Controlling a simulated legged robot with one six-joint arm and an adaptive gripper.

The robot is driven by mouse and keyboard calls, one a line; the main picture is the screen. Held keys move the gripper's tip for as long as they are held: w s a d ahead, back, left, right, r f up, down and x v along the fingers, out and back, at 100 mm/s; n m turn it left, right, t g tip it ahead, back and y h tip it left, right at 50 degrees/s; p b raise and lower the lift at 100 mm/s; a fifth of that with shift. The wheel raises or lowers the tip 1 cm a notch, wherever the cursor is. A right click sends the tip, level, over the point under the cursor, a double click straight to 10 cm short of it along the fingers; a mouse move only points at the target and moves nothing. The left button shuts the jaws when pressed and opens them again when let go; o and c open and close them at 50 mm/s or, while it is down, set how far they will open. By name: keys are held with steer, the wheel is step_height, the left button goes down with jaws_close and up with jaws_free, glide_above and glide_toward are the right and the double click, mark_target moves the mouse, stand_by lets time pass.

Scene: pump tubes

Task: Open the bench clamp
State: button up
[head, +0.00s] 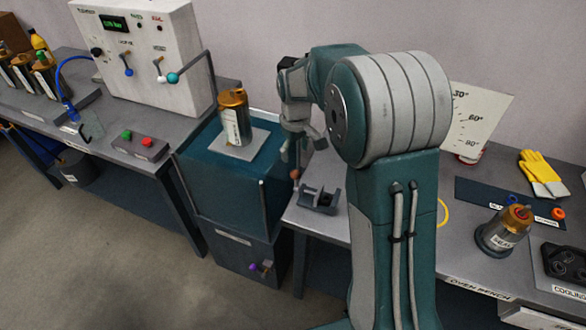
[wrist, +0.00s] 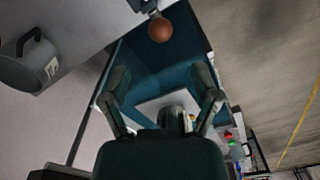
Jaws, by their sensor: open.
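The bench clamp (head: 320,200) is a small dark grey bracket at the left edge of the oven bench. A lever with a brown-red ball knob (head: 296,174) stands up at its left side. In the wrist view the ball knob (wrist: 160,29) shows at the top centre, ahead of my fingertips, with part of its dark lever above it. My gripper (head: 299,148) points down just above the knob in the head view. Its two fingers are spread in the wrist view (wrist: 162,82), with nothing between the tips. The knob appears apart from both fingers. The clamp's jaw is too small to judge.
A teal cabinet (head: 195,180) left of the clamp carries a brass-topped canister (head: 234,118) on a pale pad. A control box (head: 150,60) stands on the left bench. Floor at lower left is free.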

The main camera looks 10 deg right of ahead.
mark_target(295, 170)
step_height(295, 170, down, 9)
steer(key=shift+f, duration=0.1)
stand_by(0.3)
jaws_close()
